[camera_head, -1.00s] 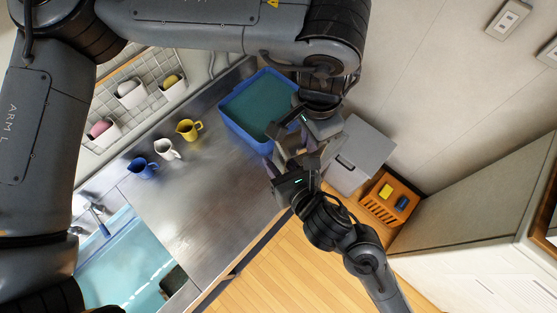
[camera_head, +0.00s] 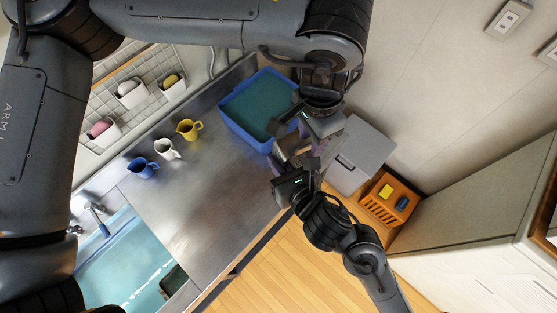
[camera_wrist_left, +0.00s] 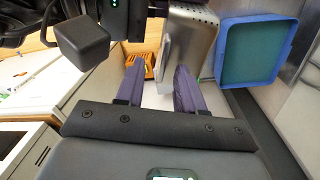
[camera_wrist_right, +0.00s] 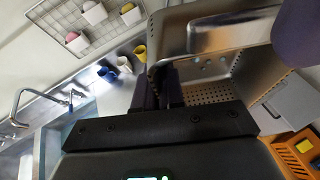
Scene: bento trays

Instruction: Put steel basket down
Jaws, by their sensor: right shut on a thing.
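The steel basket (camera_head: 292,152) is largely hidden between my two grippers in the head view. In the right wrist view its metal walls and perforated floor (camera_wrist_right: 207,93) show close up. My right gripper (camera_wrist_right: 160,82) is shut on the rim of the basket. My left gripper (camera_wrist_left: 158,72) has its purple fingers apart, with a clear gap between them; the steel basket (camera_wrist_left: 193,42) shows just beyond them. In the head view my left gripper (camera_head: 312,138) is above and right of my right gripper (camera_head: 288,168). Whether the basket touches any surface is hidden.
A blue tub (camera_head: 232,124) with a green inside stands on the steel counter (camera_head: 215,190). Yellow, white and blue jugs (camera_head: 166,149) stand left of it. A grey box (camera_head: 362,150) and orange crate (camera_head: 373,206) lie to the right. The counter's middle is clear.

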